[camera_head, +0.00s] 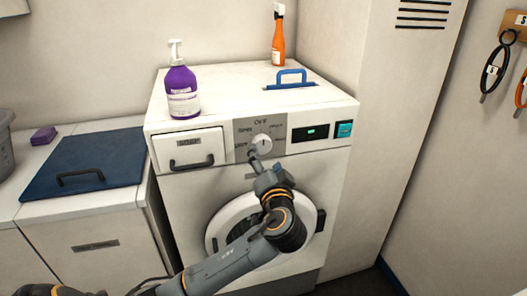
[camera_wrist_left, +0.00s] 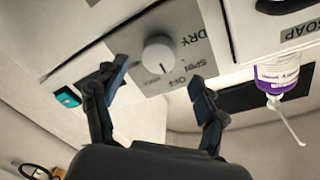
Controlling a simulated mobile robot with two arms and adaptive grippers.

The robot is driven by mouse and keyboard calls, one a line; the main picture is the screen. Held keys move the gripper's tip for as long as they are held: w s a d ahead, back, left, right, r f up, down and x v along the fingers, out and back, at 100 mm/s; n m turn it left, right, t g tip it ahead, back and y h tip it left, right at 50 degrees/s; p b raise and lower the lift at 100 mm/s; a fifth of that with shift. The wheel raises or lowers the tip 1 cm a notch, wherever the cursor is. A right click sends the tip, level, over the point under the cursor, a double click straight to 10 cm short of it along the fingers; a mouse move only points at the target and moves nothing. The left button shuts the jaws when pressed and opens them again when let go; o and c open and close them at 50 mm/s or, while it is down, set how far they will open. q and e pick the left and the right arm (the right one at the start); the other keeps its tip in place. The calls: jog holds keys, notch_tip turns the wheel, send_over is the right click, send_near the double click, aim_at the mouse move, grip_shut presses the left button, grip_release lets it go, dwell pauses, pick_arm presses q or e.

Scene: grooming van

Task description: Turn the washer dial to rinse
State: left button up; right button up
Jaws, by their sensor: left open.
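The washer (camera_head: 330,170) is a white front-loader with a round door. Its dial (camera_head: 262,141) is a pale round knob on a grey panel and shows in the left wrist view (camera_wrist_left: 159,54). OFF is above the dial in the head view. Its dark mark looks near upright there, toward OFF. SPIN, DRY and OFF are readable in the left wrist view; the other labels are too small or hidden. My left gripper (camera_head: 256,156) is just below and in front of the dial. In the left wrist view its open fingers (camera_wrist_left: 150,80) are apart, with the dial between and beyond them. My right gripper is out of view.
A soap drawer (camera_head: 190,149) is left of the dial, and a display and teal button (camera_head: 344,129) are right. A purple bottle (camera_head: 182,85), an orange spray bottle (camera_head: 278,38) and a blue handle (camera_head: 291,77) are on top. A counter with a blue lid (camera_head: 85,165) stands left.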

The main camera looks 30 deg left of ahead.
aim_at(262, 147)
pick_arm(q)
jog(key=x, duration=0.5)
jog(key=shift+w+a+b, duration=0.15)
jog(key=shift+w+b, duration=0.05)
jog(key=shift+b, duration=0.1)
jog(key=c, duration=1.2)
